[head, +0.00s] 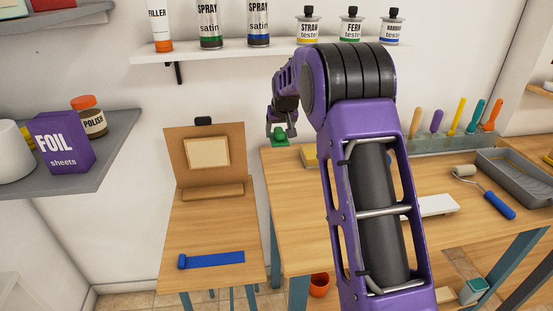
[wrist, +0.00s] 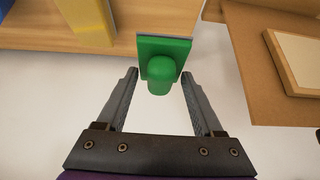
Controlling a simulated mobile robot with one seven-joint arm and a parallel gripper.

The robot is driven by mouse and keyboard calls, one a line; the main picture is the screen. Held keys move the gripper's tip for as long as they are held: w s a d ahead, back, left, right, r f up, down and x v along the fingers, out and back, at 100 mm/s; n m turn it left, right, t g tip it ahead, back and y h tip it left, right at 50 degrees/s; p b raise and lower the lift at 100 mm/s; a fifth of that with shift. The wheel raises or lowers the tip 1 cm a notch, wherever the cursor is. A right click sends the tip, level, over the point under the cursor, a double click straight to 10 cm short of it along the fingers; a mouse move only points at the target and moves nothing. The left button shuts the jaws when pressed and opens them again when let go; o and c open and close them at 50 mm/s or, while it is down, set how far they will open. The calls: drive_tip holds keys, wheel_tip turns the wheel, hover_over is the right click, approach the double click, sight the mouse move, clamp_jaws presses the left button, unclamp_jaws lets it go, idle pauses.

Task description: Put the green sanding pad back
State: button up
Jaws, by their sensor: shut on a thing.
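The green sanding pad (head: 281,140) is a flat green block with a rounded knob on top. In the wrist view the pad (wrist: 178,46) shows its green top and a thin greyish edge. My gripper (wrist: 160,76) is shut on its knob, with one finger on each side. In the head view my gripper (head: 281,129) holds it by the far left corner of the workbench (head: 300,225). The wrist view shows pale floor or wall behind the pad. My arm hides the middle of the workbench.
A yellow block (head: 309,156) lies near the bench's far left corner. A roller (head: 485,190), a grey tray (head: 515,175) and a tool rack (head: 450,141) occupy the right side.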

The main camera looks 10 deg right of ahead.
wheel_tip(320, 180, down, 8)
drive_tip(key=shift+f+b, duration=0.2)
drive_tip(key=shift+b, duration=0.15)
drive_tip(key=shift+f, duration=0.15)
drive_tip(key=o, duration=1.5)
drive_tip(key=shift+s+r, duration=0.15)
drive_tip(key=shift+r, duration=0.35)
drive_tip(key=v, duration=1.1)
drive_tip(key=shift+s+r+p, duration=0.1)
drive_tip(key=shift+s+p, duration=0.05)
drive_tip(key=shift+p, duration=0.2)
drive_tip(key=shift+r, duration=0.1)
